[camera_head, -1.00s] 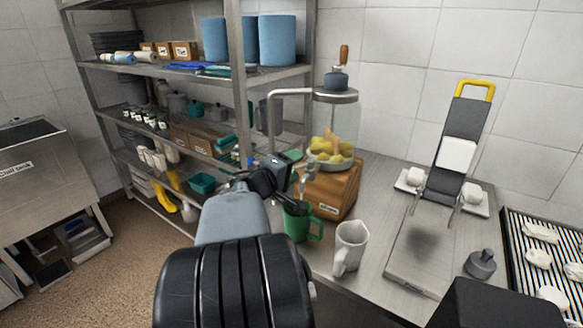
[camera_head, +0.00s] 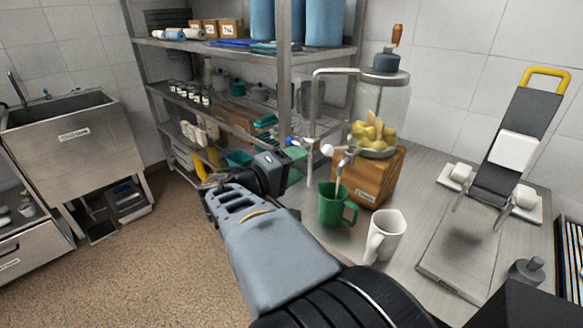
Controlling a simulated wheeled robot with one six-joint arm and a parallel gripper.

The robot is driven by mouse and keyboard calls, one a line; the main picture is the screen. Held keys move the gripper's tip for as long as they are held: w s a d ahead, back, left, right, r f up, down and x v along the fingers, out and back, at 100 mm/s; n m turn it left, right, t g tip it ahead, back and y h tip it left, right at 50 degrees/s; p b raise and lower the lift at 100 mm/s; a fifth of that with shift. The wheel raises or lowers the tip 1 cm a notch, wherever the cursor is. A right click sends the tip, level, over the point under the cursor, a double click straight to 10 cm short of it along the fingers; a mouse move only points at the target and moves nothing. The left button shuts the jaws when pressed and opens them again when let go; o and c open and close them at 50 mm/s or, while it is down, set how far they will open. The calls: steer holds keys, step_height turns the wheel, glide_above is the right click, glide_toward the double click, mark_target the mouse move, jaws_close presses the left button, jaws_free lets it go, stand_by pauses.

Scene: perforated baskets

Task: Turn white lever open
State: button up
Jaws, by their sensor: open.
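A glass dispenser jar (camera_head: 382,110) with yellow fruit stands on a wooden block (camera_head: 375,175). Its metal tap (camera_head: 345,160) has a small white knob, seemingly the white lever (camera_head: 328,150), on its left. A green mug (camera_head: 337,204) stands under the tap. A thin pale streak runs from the tap into the mug. My gripper (camera_head: 291,158) is left of the knob and appears apart from it. It is open, with its fingertips hard to make out against the shelf. No object shows between them.
A white mug (camera_head: 384,236) stands right of the green one, near the counter (camera_head: 430,180) edge. A grey stand with a yellow handle (camera_head: 546,74) is at the right. A metal shelf (camera_head: 285,80) rises behind my arm. The floor at left is clear.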

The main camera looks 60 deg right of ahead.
steer(key=shift+w+a, duration=0.1)
steer(key=shift+a, duration=0.3)
steer(key=shift+c, duration=0.4)
